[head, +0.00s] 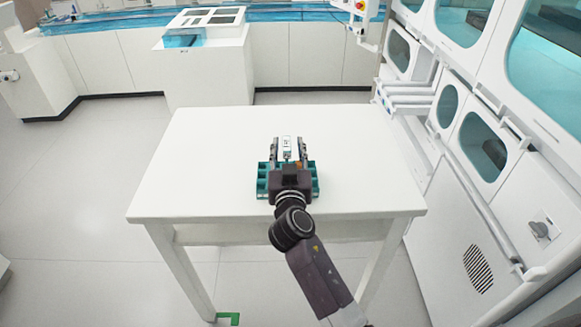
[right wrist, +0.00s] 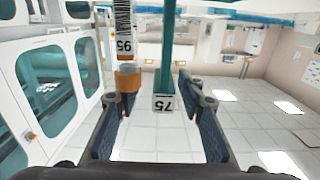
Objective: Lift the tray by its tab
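A teal tray (head: 262,181) rests on the white table, largely hidden under my right gripper (head: 288,146). That gripper reaches in over the tray with its fingers apart. I see gaps on both sides of the bar. A labelled tube with an orange cap (right wrist: 128,77) stands close to the left finger in that view. Whether it touches is unclear. My left gripper is not in view.
The white table (head: 210,160) is clear around the tray. White cabinets with round-cornered windows (head: 485,145) run along the right. A white box-shaped unit (head: 207,75) stands beyond the table's far edge.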

